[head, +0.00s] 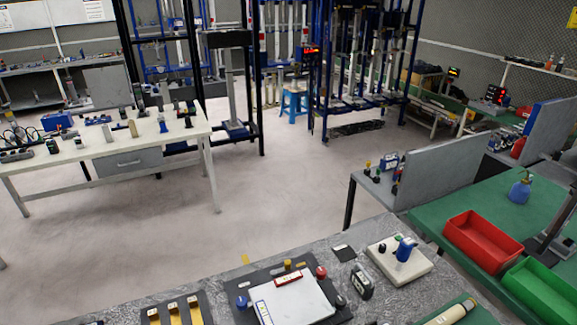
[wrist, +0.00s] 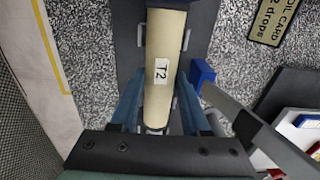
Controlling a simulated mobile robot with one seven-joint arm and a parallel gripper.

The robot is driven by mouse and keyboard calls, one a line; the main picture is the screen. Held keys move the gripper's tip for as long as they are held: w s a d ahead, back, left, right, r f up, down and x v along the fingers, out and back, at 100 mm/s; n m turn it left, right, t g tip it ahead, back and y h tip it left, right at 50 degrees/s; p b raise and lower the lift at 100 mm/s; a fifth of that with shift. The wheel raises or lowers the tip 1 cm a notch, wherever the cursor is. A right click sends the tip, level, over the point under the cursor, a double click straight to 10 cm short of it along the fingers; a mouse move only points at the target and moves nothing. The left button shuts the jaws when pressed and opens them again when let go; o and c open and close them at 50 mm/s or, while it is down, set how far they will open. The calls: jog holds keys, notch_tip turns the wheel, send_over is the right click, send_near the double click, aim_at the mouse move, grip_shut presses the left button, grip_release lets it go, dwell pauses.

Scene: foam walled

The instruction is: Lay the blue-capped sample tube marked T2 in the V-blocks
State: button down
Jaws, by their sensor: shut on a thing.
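The cream sample tube (wrist: 163,50) marked T2 lies lengthwise between the two blue fingers of my gripper (wrist: 158,88), which is shut on it in the wrist view. Under the tube is a dark grey base (wrist: 205,20). Small pale grey pieces (wrist: 187,39) flank the tube there and look like parts of the V-blocks. I cannot tell whether the tube rests on them or hangs just above. I cannot make out my gripper in the head view.
An oil card (wrist: 271,22) lies at the upper right. On the bench in the head view are a white tray (head: 300,305), a dark stand with yellow pieces (head: 174,312) and another cream tube (head: 448,314).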

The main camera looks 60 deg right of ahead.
jog(key=shift+f+b, duration=0.4)
jog(key=shift+f, duration=0.25)
jog(key=shift+c, duration=1.5)
grip_release()
notch_tip(320, 180, up, 13)
jog(key=b, duration=0.1)
